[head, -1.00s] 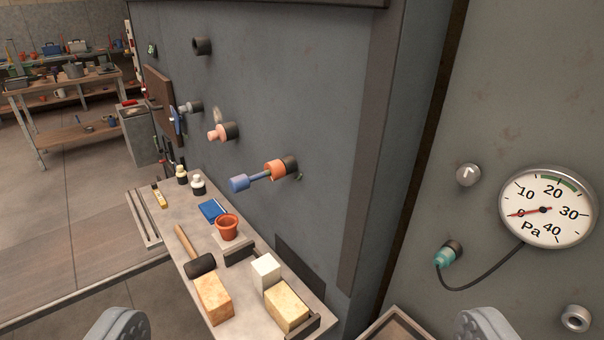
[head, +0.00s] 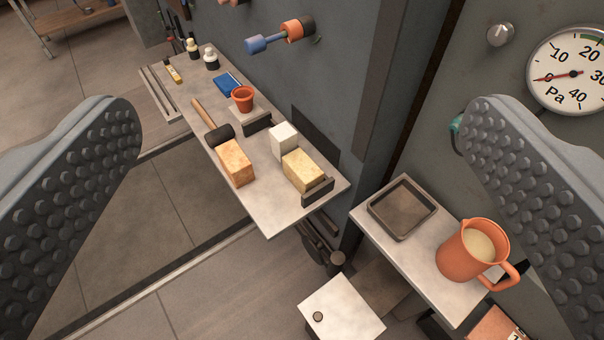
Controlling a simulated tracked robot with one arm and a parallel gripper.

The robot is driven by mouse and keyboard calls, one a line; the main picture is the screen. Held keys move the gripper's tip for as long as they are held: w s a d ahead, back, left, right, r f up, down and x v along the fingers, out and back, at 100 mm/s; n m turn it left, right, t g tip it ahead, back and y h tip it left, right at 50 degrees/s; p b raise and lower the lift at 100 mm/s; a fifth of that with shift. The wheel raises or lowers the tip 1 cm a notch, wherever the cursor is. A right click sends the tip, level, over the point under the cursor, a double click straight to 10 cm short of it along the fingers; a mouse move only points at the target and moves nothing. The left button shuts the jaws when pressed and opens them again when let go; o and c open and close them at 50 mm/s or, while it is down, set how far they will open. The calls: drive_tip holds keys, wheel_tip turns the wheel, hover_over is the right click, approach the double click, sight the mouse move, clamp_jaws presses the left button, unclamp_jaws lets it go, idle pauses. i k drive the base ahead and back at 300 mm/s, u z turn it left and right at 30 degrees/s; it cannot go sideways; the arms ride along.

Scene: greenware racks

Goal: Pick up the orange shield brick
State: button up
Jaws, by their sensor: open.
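The orange shield brick (head: 235,163) lies on the long grey shelf (head: 281,208), near its left edge and just in front of the mallet head. It is a mottled orange block. My gripper (head: 300,170) is open and empty, with one studded finger at the left of the view and one at the right. The brick shows between the fingers, farther off and below, and nothing touches it.
Right of the brick stand a white block (head: 284,141) and a pale yellow brick (head: 303,170) by a dark bracket. A mallet (head: 218,133) and a terracotta pot (head: 243,98) lie behind. An orange jug (head: 465,257) and a dark tray (head: 403,208) occupy the right shelf.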

sight(238, 167)
drive_tip(key=k, duration=1.3)
drive_tip(key=u, duration=0.45)
drive_tip(key=i, duration=1.15)
drive_tip(key=u, duration=0.3)
drive_tip(key=i, duration=0.85)
drive_tip(key=z, duration=0.25)
